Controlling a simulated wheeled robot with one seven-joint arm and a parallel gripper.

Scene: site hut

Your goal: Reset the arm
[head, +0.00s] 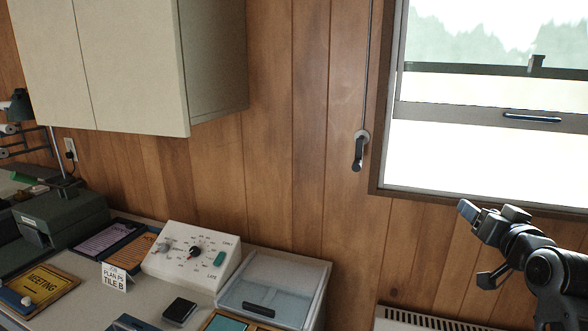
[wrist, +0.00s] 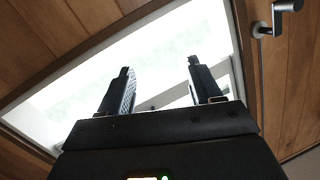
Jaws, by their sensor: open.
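My gripper (head: 492,222) is raised at the lower right of the head view, in front of the wood wall below the window. In the wrist view my gripper (wrist: 160,85) points toward the bright window (wrist: 75,85). Its two fingers stand apart with nothing between them. It is clear of the counter and touches nothing that I can see. Most of my arm is outside the head view.
A wall cabinet (head: 130,60) hangs above. A crank handle (head: 358,152) hangs left of the window (head: 480,150). A heater (head: 420,320) stands below.

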